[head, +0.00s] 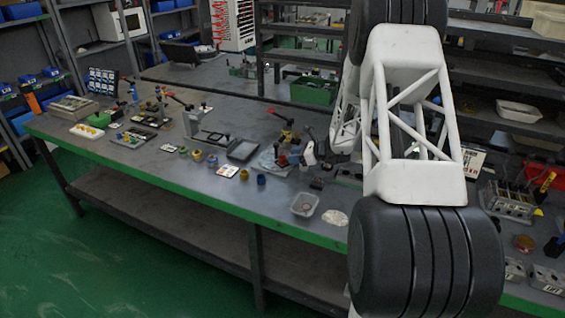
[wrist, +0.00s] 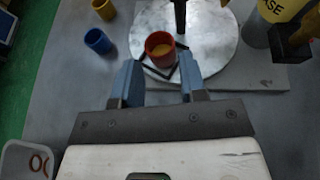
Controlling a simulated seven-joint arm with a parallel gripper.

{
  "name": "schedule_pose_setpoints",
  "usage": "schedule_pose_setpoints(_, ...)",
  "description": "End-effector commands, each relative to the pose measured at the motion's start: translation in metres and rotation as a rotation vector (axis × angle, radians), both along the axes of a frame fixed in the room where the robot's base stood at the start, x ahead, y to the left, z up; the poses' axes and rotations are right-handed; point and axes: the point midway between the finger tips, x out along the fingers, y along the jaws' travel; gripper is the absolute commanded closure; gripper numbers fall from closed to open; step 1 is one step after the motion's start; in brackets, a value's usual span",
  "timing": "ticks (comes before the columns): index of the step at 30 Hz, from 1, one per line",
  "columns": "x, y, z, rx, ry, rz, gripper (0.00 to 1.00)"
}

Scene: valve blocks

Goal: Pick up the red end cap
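The red end cap (wrist: 154,40) is a short red cup with a yellowish inside. In the wrist view it sits on a round, pale grey metal plate (wrist: 205,65), just ahead of my gripper. My gripper (wrist: 160,66) is open, with its blue-grey fingers apart and their thin dark tips near the cap's left and right sides. I cannot tell whether the tips touch it. In the head view the cap is small, on the round plate (head: 264,160), beside my gripper, and my arm covers much of the area to the right.
A dark post (wrist: 180,18) rises from the plate just beyond the cap. A blue cap (wrist: 98,41) and a yellow cap (wrist: 104,9) stand left.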

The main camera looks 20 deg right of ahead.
Motion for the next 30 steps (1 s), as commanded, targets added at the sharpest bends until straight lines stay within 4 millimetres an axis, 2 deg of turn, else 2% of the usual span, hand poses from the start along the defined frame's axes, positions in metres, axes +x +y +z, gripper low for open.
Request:
schedule_pose_setpoints(9, 0.018, 0.024, -0.012, 0.001, 0.0, 0.002, 0.61)
schedule_pose_setpoints(27, 0.02, 0.026, -0.013, 0.0, 0.0, 0.001, 0.61)
schedule_pose_setpoints(28, 0.02, 0.026, -0.013, 0.0, 0.0, 0.0, 0.63)
schedule_pose_setpoints(30, 0.02, 0.026, -0.013, 0.0, 0.0, 0.001, 0.74)
